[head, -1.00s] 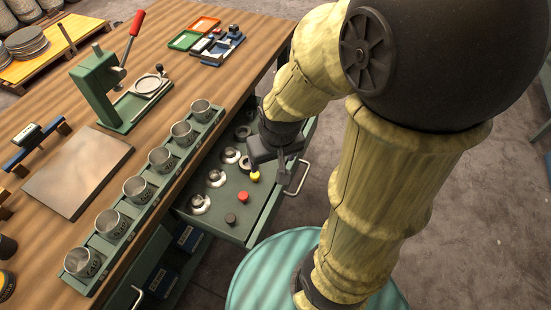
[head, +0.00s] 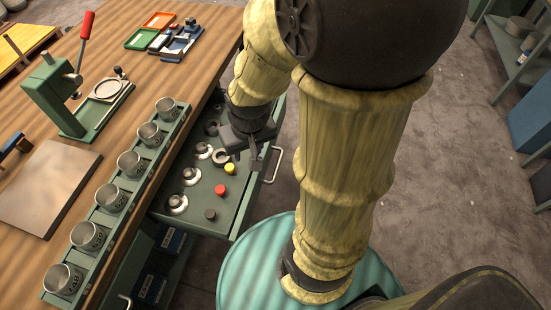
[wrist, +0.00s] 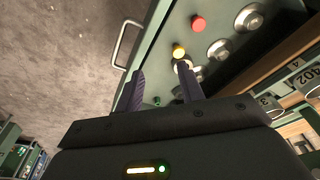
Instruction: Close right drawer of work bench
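The right drawer (head: 205,222) of the work bench (head: 160,60) is pulled out, green, with small metal parts and a yellow, a red and a dark button in it. Its metal handle (head: 273,166) is on the outer front; the handle also shows in the wrist view (wrist: 121,45). My gripper (head: 243,158) is over the far part of the drawer, inward of the handle. In the wrist view its two dark fingers (wrist: 163,92) are spread apart over the drawer with nothing held between them. Part of the drawer is hidden by my arm.
A row of several metal cups (head: 112,197) stands in a green rack along the bench edge. A green lever press (head: 70,95) and small colored trays (head: 160,20) are on the top. A teal round surface (head: 255,265) is below the drawer.

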